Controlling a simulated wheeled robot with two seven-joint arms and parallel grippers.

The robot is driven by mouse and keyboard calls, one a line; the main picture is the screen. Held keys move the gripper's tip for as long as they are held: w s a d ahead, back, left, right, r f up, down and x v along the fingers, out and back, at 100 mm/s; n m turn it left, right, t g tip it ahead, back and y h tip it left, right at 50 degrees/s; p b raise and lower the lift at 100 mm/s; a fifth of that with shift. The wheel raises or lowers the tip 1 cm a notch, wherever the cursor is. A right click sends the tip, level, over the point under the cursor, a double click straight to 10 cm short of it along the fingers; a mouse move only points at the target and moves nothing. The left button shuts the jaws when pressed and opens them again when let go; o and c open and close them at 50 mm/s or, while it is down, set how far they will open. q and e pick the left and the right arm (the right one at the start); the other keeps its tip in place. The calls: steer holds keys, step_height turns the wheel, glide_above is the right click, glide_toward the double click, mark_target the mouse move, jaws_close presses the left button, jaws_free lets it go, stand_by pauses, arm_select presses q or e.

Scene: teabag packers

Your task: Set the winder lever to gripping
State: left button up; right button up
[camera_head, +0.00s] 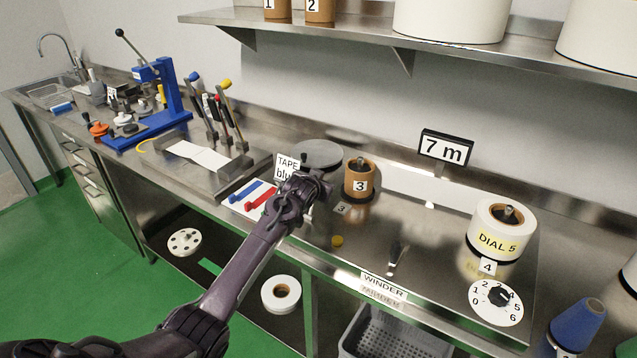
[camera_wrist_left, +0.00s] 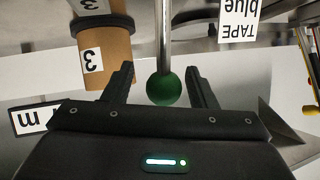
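A lever with a green ball knob (camera_wrist_left: 163,88) on a bare metal rod (camera_wrist_left: 163,35) shows in the left wrist view. My left gripper (camera_wrist_left: 160,72) is open, with one finger on each side of the knob and visible gaps on both sides. In the head view my left gripper (camera_head: 312,184) is above the bench beside the brown spool marked 3 (camera_head: 359,180), and it hides the green knob. The WINDER label (camera_head: 384,287) is on the bench's front edge. Which setting the lever is at cannot be read. My right gripper is not in view.
The TAPE blue sign (camera_head: 287,167) stands just left of my gripper, with blue and red strips nearby. A 7 m display (camera_head: 446,148), a white DIAL 5 roll (camera_head: 499,233) and a numbered dial (camera_head: 496,302) are to the right.

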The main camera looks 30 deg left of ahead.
arm_select(q)
steer(key=shift+s+r, duration=0.1)
steer(key=shift+r, duration=0.05)
steer(key=shift+s+r, duration=0.15)
steer(key=shift+s, duration=0.3)
steer(key=b+v, duration=0.1)
steer(key=v, duration=0.5)
steer(key=shift+s+r+b, duration=0.15)
steer(key=shift+s+b, duration=0.1)
steer(key=shift+b, duration=0.1)
steer(key=shift+d, duration=0.15)
